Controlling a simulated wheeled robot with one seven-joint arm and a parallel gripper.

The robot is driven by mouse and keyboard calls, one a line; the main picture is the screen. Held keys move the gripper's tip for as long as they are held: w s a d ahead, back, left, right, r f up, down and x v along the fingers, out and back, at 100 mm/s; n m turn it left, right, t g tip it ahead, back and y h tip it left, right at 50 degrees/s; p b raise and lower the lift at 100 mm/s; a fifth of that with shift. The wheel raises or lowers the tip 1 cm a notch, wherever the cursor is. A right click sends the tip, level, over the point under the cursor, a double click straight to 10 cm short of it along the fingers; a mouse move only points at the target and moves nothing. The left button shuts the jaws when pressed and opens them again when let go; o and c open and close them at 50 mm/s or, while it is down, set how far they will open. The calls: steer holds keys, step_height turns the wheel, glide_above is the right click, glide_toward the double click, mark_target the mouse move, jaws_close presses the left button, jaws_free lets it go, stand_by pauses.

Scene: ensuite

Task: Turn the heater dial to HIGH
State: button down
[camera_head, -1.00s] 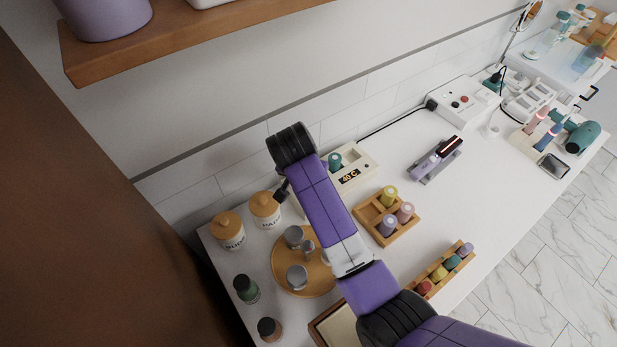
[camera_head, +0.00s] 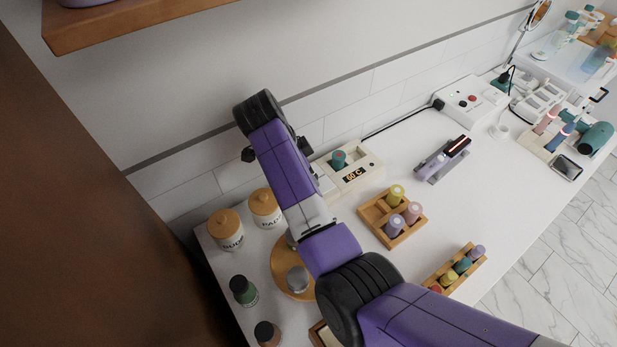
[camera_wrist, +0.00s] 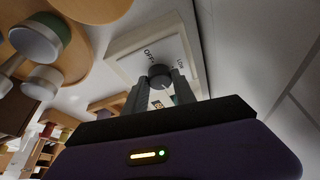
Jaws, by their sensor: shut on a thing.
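The heater is a cream box (camera_head: 368,163) with a teal cartridge (camera_head: 338,159) in one well and a lit display (camera_head: 354,175) that seems to read 60 C. In the wrist view its pale panel (camera_wrist: 128,45) carries a dark round dial (camera_wrist: 160,72). OFF stands at the dial's upper left and LOW at its right; no HIGH mark is readable. My gripper (camera_wrist: 160,84) is shut on the dial, one finger on each side. The dial's pointer cannot be made out. In the head view my arm hides the dial and fingertips.
Two lidded jars (camera_head: 226,230) (camera_head: 264,208) and a round wooden tray (camera_head: 283,272) stand left of the heater. A wooden holder with several rollers (camera_head: 374,212) stands close at its right. A wooden shelf (camera_head: 130,22) juts out above.

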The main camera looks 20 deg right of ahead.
steer(key=shift+m+b, duration=0.35)
steer(key=shift+m, duration=0.25)
steer(key=shift+g, duration=0.3)
steer(key=c, duration=1)
jaws_free()
